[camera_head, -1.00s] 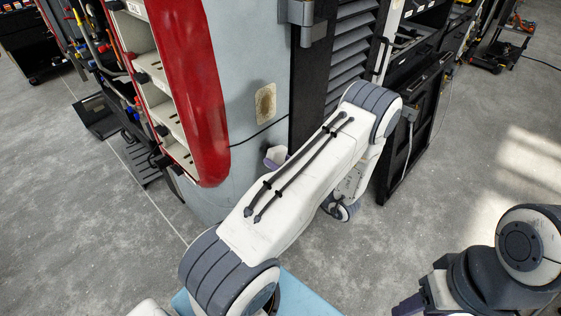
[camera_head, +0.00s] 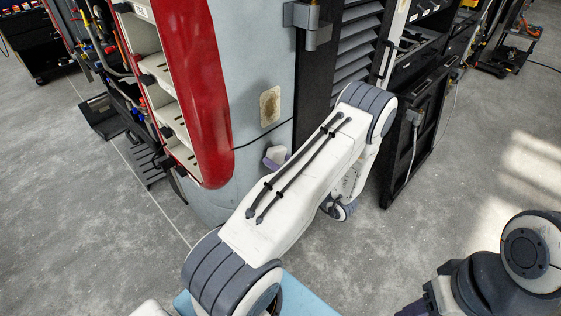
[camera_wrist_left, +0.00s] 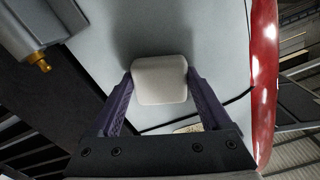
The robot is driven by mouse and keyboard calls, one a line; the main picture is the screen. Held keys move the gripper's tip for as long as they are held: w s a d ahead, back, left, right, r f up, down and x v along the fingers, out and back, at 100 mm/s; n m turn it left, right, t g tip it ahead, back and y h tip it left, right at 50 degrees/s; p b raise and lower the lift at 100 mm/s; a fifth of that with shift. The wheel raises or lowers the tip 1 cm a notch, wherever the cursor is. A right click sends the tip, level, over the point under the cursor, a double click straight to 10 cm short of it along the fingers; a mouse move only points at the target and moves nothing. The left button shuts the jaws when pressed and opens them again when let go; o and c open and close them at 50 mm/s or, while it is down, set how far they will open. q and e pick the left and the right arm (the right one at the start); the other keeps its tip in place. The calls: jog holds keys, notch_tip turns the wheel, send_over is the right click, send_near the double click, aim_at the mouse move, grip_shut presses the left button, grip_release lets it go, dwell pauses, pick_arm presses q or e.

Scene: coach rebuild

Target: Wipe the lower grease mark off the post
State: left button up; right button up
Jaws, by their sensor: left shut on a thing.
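The post (camera_head: 250,60) is a pale grey-blue column with a red trim along its left side. A brownish grease mark (camera_head: 270,105) shows on it in the head view, above a thin black cable. Its edge (camera_wrist_left: 188,128) also shows in the wrist view behind my gripper. I see no second mark; the post behind the pad is hidden. My left gripper (camera_wrist_left: 158,88) is shut on a whitish pad (camera_wrist_left: 160,80), which is at the post face below the cable. In the head view the pad (camera_head: 277,153) is partly hidden by my arm. I cannot tell whether it touches the post.
A shelf unit (camera_head: 165,85) with tools stands left of the post. A grey hinge (camera_head: 310,25) and a dark louvred panel (camera_head: 355,50) are on its right. An open black cabinet door (camera_head: 410,145) stands further right. The concrete floor (camera_head: 90,220) at lower left is clear.

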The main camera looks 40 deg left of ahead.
aim_at(271, 137)
pick_arm(q)
jog(key=shift+r+p, duration=2.8)
jog(key=shift+r, duration=0.75)
jog(key=shift+f+b, duration=2.8)
jog(key=shift+f, duration=0.9)
jog(key=shift+s+d+r, duration=0.1)
jog(key=shift+d, duration=1.1)
jog(key=shift+s+d, duration=0.15)
jog(key=shift+d, duration=1.65)
jog(key=d, duration=0.3)
jog(key=shift+s, duration=0.15)
